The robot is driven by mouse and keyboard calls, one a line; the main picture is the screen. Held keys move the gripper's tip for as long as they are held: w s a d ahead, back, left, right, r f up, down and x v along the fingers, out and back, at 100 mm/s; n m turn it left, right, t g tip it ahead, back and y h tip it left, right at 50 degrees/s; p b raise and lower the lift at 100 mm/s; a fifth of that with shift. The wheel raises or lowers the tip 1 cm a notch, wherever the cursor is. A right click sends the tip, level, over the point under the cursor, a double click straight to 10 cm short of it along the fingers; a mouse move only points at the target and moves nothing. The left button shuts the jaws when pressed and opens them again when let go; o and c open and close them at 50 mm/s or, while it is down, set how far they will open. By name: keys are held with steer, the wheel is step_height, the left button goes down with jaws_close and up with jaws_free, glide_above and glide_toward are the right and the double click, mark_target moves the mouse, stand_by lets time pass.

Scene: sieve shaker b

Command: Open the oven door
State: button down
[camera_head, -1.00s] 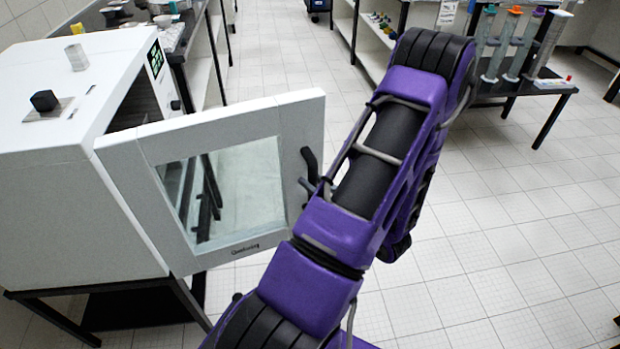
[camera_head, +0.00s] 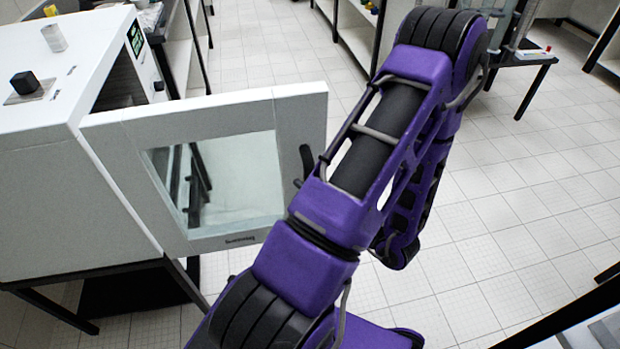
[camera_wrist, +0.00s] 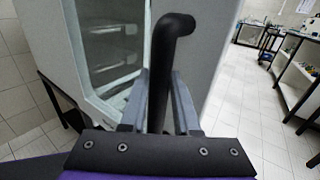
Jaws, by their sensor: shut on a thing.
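The white oven (camera_head: 60,200) stands at the left in the head view. Its door (camera_head: 300,115), white with a glass window (camera_head: 225,180), stands wide open, swung out toward me. The black door handle (camera_head: 307,163) is at the door's right edge, partly hidden by my arm. In the wrist view the handle (camera_wrist: 172,40) rises between the fingers of my gripper (camera_wrist: 160,105), which is shut on it. The oven's inside with racks (camera_wrist: 112,50) shows at the left of the wrist view. My gripper is hidden behind my arm in the head view.
A black knob block (camera_head: 25,83) and a small jar (camera_head: 54,38) sit on the oven top. A bench with black legs (camera_head: 525,60) stands at the far right. A dark table edge (camera_head: 570,315) is at the lower right. Tiled floor right of my arm is clear.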

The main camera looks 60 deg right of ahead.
steer(key=shift+w+a, duration=0.15)
steer(key=c, duration=0.7)
jaws_free()
steer(key=shift+o, duration=0.2)
steer(key=v, duration=1.7)
steer(key=shift+s, duration=0.25)
